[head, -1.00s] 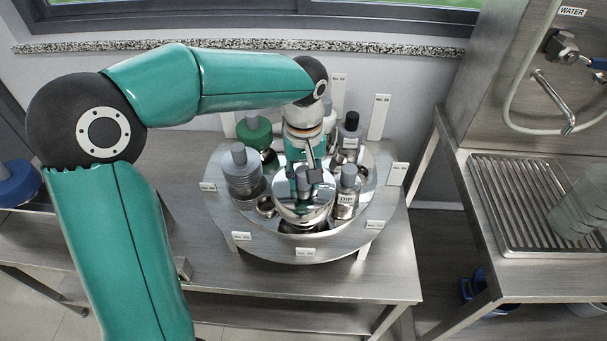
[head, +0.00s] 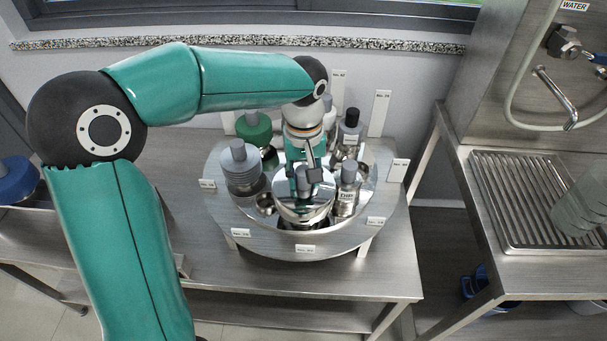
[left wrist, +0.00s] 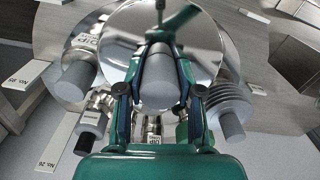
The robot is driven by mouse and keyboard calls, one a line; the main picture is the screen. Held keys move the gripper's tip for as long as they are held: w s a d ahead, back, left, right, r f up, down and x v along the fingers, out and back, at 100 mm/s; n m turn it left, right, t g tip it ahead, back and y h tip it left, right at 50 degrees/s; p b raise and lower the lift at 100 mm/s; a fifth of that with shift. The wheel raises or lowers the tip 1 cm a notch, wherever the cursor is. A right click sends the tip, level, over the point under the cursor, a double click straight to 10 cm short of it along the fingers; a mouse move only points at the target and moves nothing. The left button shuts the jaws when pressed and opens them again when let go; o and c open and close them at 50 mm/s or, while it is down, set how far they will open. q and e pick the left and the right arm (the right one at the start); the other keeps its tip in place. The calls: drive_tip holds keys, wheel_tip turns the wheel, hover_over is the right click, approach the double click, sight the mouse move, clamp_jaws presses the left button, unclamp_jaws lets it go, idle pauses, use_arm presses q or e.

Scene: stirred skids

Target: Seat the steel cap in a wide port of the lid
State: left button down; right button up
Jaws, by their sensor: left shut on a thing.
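The steel cap (head: 300,211) is a wide mirror-bright disc with a grey cylindrical knob. My left gripper (head: 306,182) points down and is shut on the knob. The left wrist view shows my left gripper's fingers (left wrist: 161,75) on both sides of the grey knob, with the cap's bright disc (left wrist: 207,50) beyond. The lid (head: 370,185) is a round shiny steel plate on a labelled round stand. The cap is over its front part, above a dark ringed spot. I cannot tell whether cap and port touch. My right gripper is not in view.
Around the cap stand a grey ribbed piece (head: 240,168), a green-topped piece (head: 254,128), a black-topped bottle (head: 349,128) and a steel bottle (head: 347,190). White label plates edge the stand (head: 270,245). A draining board (head: 520,200) is at the right.

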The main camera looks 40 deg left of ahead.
use_arm(q)
drive_tip(key=shift+f+b, duration=0.9)
drive_tip(key=shift+f, duration=0.5)
drive_tip(key=c, duration=0.7)
unclamp_jaws()
wheel_tip(320, 180, up, 12)
idle(0.6)
